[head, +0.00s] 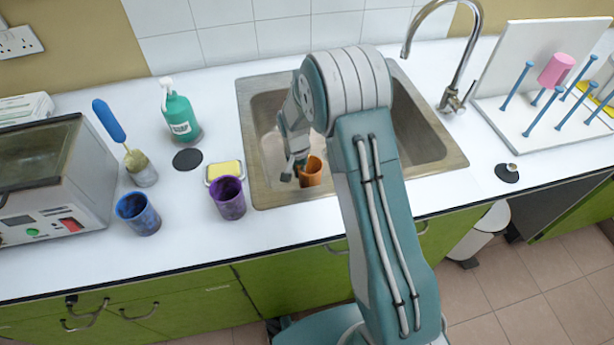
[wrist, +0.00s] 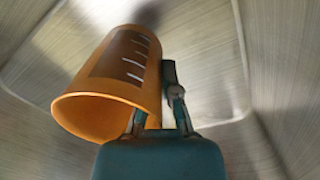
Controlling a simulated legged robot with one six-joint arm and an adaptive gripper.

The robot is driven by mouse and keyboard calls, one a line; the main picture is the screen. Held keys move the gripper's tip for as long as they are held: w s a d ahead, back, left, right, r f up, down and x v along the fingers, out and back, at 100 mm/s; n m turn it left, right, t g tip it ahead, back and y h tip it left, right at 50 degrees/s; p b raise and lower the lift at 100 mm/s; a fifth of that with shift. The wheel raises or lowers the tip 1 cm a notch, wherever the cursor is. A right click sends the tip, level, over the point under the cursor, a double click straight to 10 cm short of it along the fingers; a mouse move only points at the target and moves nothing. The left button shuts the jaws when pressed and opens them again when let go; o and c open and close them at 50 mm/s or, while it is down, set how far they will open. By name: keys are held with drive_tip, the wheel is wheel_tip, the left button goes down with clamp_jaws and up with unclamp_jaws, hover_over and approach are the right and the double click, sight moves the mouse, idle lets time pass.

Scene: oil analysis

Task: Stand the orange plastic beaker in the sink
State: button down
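The orange plastic beaker (head: 312,172) is inside the sink basin (head: 262,197), near its front wall. It looks about upright, with its mouth up. In the wrist view the beaker (wrist: 118,85) shows its open rim towards me and a dark panel with white marks on its side. My gripper (head: 291,170) is at its left side in the head view. In the wrist view my gripper (wrist: 158,88) has close-set fingers with an orange part of the beaker between them. One finger is partly hidden behind the beaker. I cannot tell whether the beaker's base touches the sink floor.
A purple cup (head: 228,199), a yellow sponge (head: 225,170) and a blue cup (head: 138,214) stand left of the sink. A green bottle (head: 179,115) is behind them. The tap (head: 463,60) rises behind the sink. A pegged drying rack (head: 545,105) stands at right. The basin's right side looks free.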

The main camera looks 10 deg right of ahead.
sight(301, 181)
drive_tip(key=shift+a+f, duration=0.2)
drive_tip(key=shift+f, duration=0.55)
drive_tip(key=f, duration=0.1)
drive_tip(key=d+f, duration=0.1)
drive_tip(key=f, duration=0.1)
drive_tip(key=shift+a, duration=0.1)
drive_tip(key=c, duration=0.8)
unclamp_jaws()
drive_tip(key=shift+a, duration=0.2)
drive_tip(key=shift+d, duration=0.15)
